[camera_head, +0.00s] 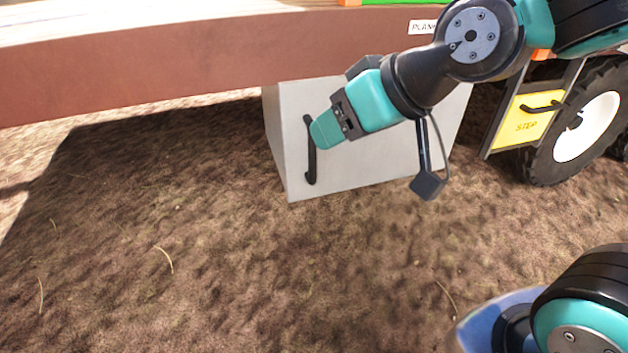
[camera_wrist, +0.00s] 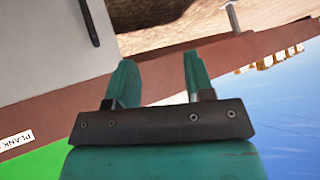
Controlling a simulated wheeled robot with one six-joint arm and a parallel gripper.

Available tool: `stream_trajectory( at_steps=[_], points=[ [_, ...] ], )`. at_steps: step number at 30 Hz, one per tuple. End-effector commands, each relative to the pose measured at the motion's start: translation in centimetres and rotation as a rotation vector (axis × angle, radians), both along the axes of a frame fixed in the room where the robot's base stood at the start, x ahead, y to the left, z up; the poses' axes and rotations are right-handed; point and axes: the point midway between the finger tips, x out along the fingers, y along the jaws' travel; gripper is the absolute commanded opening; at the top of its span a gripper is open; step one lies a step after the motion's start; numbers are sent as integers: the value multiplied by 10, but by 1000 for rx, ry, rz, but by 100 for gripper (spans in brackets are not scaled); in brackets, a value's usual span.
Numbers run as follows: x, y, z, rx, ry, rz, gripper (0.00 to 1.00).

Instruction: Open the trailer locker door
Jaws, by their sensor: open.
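The trailer locker (camera_head: 370,165) is a pale grey box hung under the brown trailer bed. Its front looks flat and shut. A black vertical bar handle (camera_head: 310,150) is at the left of that front. In the wrist view the handle (camera_wrist: 88,22) crosses the grey locker front (camera_wrist: 45,50) at the upper left. My gripper (camera_head: 322,132) has teal fingers and overlaps the handle's upper part in the head view. In the wrist view the fingers (camera_wrist: 158,72) are apart with nothing between them, and the handle lies outside them to the left. My arm hides part of the locker front.
The brown trailer side (camera_head: 180,70) runs just above the locker, with a white "PLANK" label (camera_head: 422,27). A yellow "STEP" panel (camera_head: 526,122) and a large wheel (camera_head: 580,130) stand to the right. Bare soil (camera_head: 200,260) in front of the locker is clear.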

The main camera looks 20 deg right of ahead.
Motion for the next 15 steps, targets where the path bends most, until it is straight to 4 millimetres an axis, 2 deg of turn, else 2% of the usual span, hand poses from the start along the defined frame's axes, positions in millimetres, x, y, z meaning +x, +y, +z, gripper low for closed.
stream_trajectory(
  at_steps=[1,9,15],
  points=[
    [10,-3,-41,12,-45,-27,48],
    [58,-27,-123,66,-329,-167,48],
    [84,-49,-177,89,-545,-259,48]
  ],
)
